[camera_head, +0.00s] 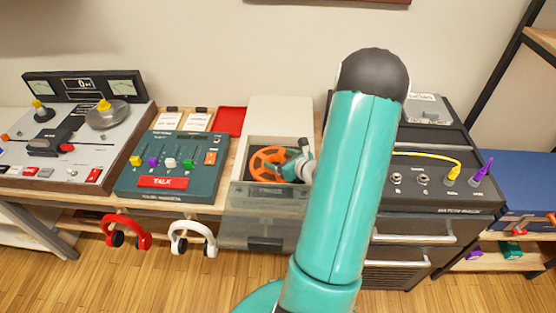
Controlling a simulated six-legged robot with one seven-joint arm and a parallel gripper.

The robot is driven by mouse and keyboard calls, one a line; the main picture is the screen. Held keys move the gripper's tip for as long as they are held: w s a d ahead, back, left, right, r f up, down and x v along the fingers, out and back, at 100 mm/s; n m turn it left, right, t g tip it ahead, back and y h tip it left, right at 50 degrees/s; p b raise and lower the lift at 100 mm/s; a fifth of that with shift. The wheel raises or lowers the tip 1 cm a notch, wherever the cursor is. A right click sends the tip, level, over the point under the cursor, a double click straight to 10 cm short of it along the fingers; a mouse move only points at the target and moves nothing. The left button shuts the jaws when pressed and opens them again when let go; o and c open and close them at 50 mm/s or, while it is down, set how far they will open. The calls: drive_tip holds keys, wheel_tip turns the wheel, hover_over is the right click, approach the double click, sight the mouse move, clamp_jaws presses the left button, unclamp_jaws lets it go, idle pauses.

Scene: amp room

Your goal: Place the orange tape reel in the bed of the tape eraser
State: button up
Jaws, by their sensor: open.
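The orange tape reel (260,165) has an open-spoked shape and lies in the recessed bed of the pale box that looks like the tape eraser (277,112). My gripper (291,160) is at the right part of that bed, beside the reel's right side. Its jaws are open. The fingertips are small and partly unclear, so I cannot tell whether they touch the reel. My teal arm hides the eraser's right side.
A teal talk panel (168,197) and a reel deck (60,160) stand to the left. A black rack with a yellow cable (445,163) stands to the right. Red headphones (124,230) and white headphones (190,236) hang at the bench front. A grey translucent panel (268,215) fronts the eraser.

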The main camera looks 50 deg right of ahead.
drive_tip(key=v, duration=1)
drive_tip(key=w+a+r+n+g+y, duration=0.2)
drive_tip(key=a+r+n+y, duration=0.15)
drive_tip(key=a+n, duration=0.35)
drive_tip(key=w+a+r+n+g+y, duration=0.2)
drive_tip(key=a+r+n, duration=0.25)
drive_tip(key=a, duration=0.45)
drive_tip(key=w+a+r+n+g+y, duration=0.2)
drive_tip(key=a+r+n+y, duration=0.15)
drive_tip(key=a+n, duration=0.4)
drive_tip(key=s+a+r+n+g+h, duration=0.1)
drive_tip(key=s+a+r+n+h, duration=0.2)
drive_tip(key=a+r+n, duration=0.3)
drive_tip(key=s+a+r+n+h, duration=0.4)
drive_tip(key=s+a+r+n, duration=0.1)
drive_tip(key=n, duration=0.7)
drive_tip(key=shift+s+a+r+g+h, duration=0.3)
drive_tip(key=shift+a+r+g, duration=0.1)
drive_tip(key=shift+a, duration=0.15)
drive_tip(key=shift+d, duration=0.1)
